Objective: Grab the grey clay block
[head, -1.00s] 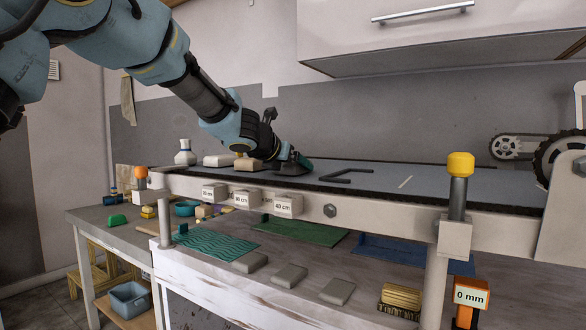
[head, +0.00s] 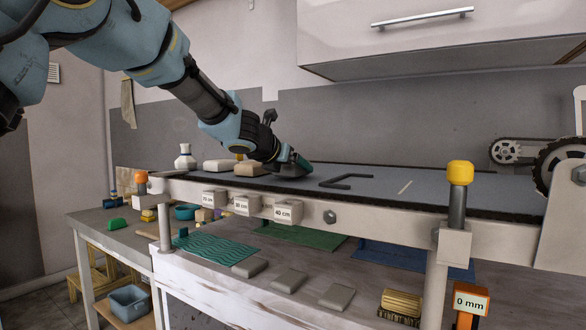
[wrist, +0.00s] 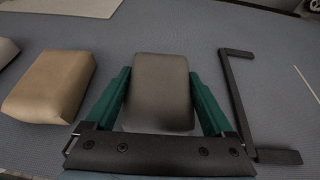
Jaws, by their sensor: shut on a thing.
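The grey clay block (wrist: 160,90) lies between the green fingers of my gripper (wrist: 160,100) in the wrist view, over the grey belt (wrist: 215,30). The fingers are shut on it, one along each long side. In the head view my gripper (head: 293,166) is low at the belt surface (head: 420,185), and the wrist mostly hides the block. I cannot tell whether the block touches the belt.
A tan block (wrist: 50,85) lies left of my gripper, with a pale block (head: 217,165) beyond it. A black bracket (head: 347,181) lies close on the right. Several grey slabs (head: 290,279) lie on the lower table.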

